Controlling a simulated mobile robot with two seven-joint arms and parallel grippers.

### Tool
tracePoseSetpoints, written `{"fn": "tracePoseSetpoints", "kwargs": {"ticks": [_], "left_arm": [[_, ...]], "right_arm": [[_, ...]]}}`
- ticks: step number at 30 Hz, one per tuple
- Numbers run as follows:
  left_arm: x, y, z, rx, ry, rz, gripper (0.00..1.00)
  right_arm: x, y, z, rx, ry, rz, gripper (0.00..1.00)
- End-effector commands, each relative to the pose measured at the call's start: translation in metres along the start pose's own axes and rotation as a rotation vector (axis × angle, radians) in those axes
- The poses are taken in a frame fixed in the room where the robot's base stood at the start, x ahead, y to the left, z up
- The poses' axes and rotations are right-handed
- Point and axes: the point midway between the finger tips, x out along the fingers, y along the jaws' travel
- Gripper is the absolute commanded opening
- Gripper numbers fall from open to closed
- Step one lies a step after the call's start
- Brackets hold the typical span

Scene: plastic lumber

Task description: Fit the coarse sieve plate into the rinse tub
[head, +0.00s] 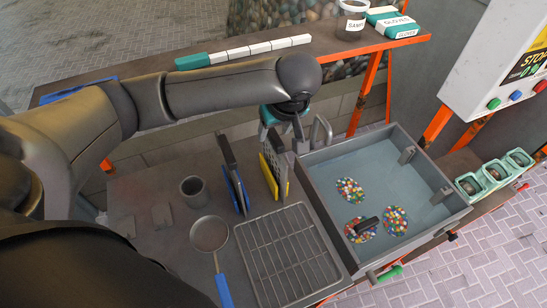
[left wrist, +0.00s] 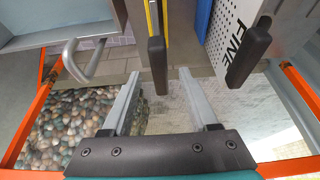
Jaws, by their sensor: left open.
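The yellow-edged sieve plate (head: 281,182) stands upright in the head view, left of the rinse tub (head: 318,202). Its label cannot be read. In the left wrist view its yellow edge (left wrist: 152,15) and black handle (left wrist: 157,65) show. My left gripper (left wrist: 158,75) is open, its fingertips on either side of that handle in the picture, not closed on it. It is above the plate in the head view (head: 284,126). A blue-edged plate (head: 232,180) stands to the left. A plate marked FINE (left wrist: 238,38) shows in the left wrist view. My right gripper is out of view.
The tub holds water, several-coloured pellet patches (head: 396,221), a dark handle-like piece (head: 367,226) and grey wall brackets (head: 441,195). A wire rack (head: 287,255), a strainer (head: 208,234) and a cup (head: 194,190) are on the bench. A curved metal handle (head: 320,128) rises by the tub.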

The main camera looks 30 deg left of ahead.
Motion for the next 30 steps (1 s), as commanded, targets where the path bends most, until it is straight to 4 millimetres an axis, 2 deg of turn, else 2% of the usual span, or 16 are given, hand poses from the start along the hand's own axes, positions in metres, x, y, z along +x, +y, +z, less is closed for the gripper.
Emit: {"fn": "tracePoseSetpoints", "kwargs": {"ticks": [1,5,13,27,30], "left_arm": [[0.009,-0.002,-0.001,-0.001,0.001,-0.004,0.60],[0.023,-0.001,0.000,0.000,0.001,-0.002,0.60],[0.025,-0.001,0.000,0.000,0.001,0.001,0.60],[0.025,0.000,0.000,0.000,0.001,0.001,0.08],[0.025,0.000,0.000,0.001,0.001,0.001,0.00]], "right_arm": [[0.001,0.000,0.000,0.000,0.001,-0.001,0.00],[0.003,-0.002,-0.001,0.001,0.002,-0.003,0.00],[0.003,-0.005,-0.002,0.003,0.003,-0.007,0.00],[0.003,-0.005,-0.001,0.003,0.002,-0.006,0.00],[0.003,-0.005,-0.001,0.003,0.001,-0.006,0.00]]}}
